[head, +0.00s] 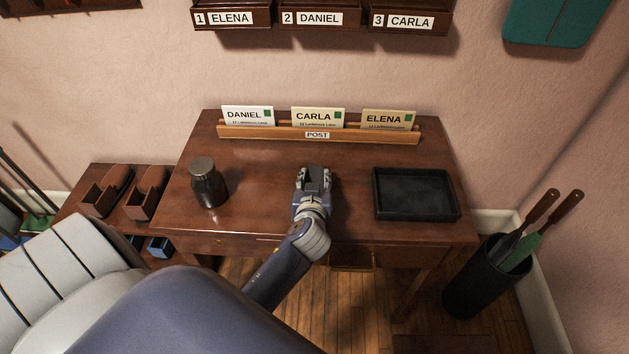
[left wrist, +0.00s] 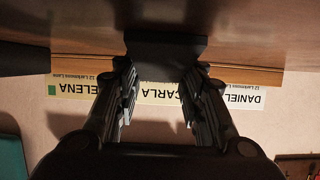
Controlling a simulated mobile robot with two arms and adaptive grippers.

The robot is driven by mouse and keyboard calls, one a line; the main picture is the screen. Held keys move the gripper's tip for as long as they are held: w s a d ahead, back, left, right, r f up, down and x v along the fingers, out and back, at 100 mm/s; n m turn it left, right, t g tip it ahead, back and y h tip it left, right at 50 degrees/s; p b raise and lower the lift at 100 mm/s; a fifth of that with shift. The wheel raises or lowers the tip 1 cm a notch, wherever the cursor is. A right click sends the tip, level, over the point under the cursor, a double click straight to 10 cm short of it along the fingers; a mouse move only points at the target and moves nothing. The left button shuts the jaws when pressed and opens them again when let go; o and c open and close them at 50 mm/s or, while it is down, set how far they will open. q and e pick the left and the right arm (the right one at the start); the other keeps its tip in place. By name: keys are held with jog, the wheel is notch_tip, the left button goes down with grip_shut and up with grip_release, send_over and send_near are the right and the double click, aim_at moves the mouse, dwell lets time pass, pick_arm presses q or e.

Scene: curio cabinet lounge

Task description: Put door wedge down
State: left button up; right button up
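My left gripper (head: 314,180) is low over the middle of the wooden desk (head: 262,215), pointing toward the back. In the left wrist view its two fingers (left wrist: 161,72) stand on either side of a dark block, which I take to be the door wedge (left wrist: 166,46). The fingers appear closed on its sides, and the wedge sticks out past their tips. In the head view the wedge is a small dark shape that is hard to separate from the fingers. I cannot tell whether it touches the desktop. My right gripper is not in view.
A black tray (head: 415,215) is on the desk's right, a dark bottle (head: 208,185) on its left. A POST letter rack (head: 270,133) with three named cards stands at the back. A black bin (head: 487,283) stands right of the desk. Desktop around the gripper is clear.

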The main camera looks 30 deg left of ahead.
pick_arm(q)
jog(key=o, duration=0.3)
jog(key=shift+a, duration=0.1)
